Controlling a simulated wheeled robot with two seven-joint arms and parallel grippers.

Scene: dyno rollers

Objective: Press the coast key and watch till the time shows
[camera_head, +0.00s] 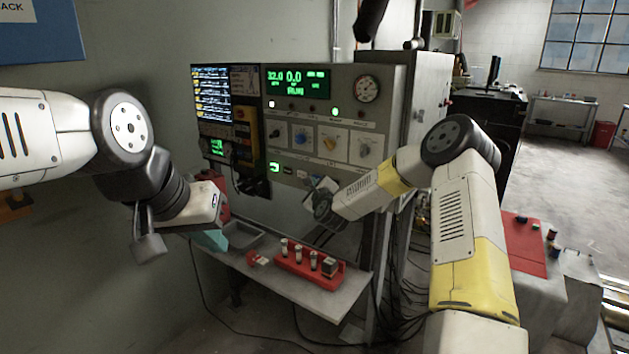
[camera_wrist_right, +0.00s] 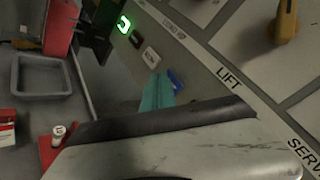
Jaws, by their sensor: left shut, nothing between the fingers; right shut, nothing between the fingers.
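The control panel (camera_head: 350,110) stands ahead with a green display (camera_head: 297,83) reading 32.0 and 0.0; its smaller text is hard to read. A row of keys runs low on the panel, with one lit green key (camera_head: 274,167). In the right wrist view are that green key (camera_wrist_right: 124,24), a dark key (camera_wrist_right: 136,40), a white key (camera_wrist_right: 151,58) and a blue key (camera_wrist_right: 175,79). I cannot read which is coast. My right gripper's teal tip (camera_wrist_right: 157,92) is shut beside the white and blue keys; contact is unclear. My left gripper (camera_head: 211,240) is shut and empty.
A shelf (camera_head: 345,297) below the panel bears a red rack (camera_head: 305,272) with several small cylinders and a grey tray (camera_head: 240,237). A gauge (camera_head: 366,89) and several knobs are on the panel. Cables hang below the shelf.

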